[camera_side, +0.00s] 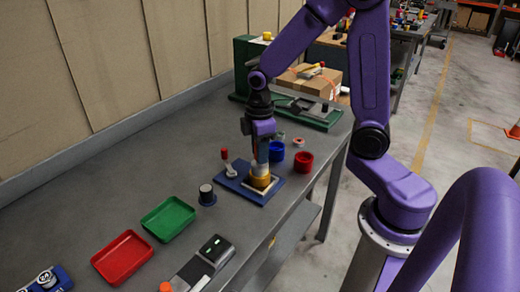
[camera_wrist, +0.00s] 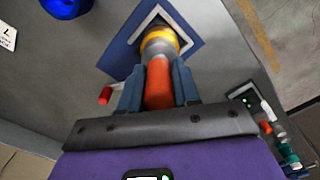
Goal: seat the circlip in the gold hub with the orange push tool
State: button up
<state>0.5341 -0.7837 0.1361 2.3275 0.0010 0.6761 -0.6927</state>
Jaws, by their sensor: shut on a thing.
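My gripper (camera_side: 262,140) is shut on the orange push tool (camera_wrist: 158,84), whose handle shows between the two fingers in the wrist view. The tool points down, and its grey lower end (camera_side: 262,168) meets the gold hub (camera_side: 260,182) or stands just over it. Contact cannot be told for sure. The gold hub also shows in the wrist view (camera_wrist: 158,37), partly covered by the tool's grey end. The hub sits on a blue plate (camera_side: 237,184) with a pale square frame. The circlip cannot be made out.
A red-handled clamp (camera_side: 227,165) stands at the plate's left. Blue (camera_side: 276,151) and red (camera_side: 303,162) cups are close behind and right. A black knob (camera_side: 207,195), green tray (camera_side: 167,219) and red tray (camera_side: 121,257) lie to the left. Bare bench lies left of the clamp.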

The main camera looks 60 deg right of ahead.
dwell(0.4)
jog(key=shift+r, duration=3.5)
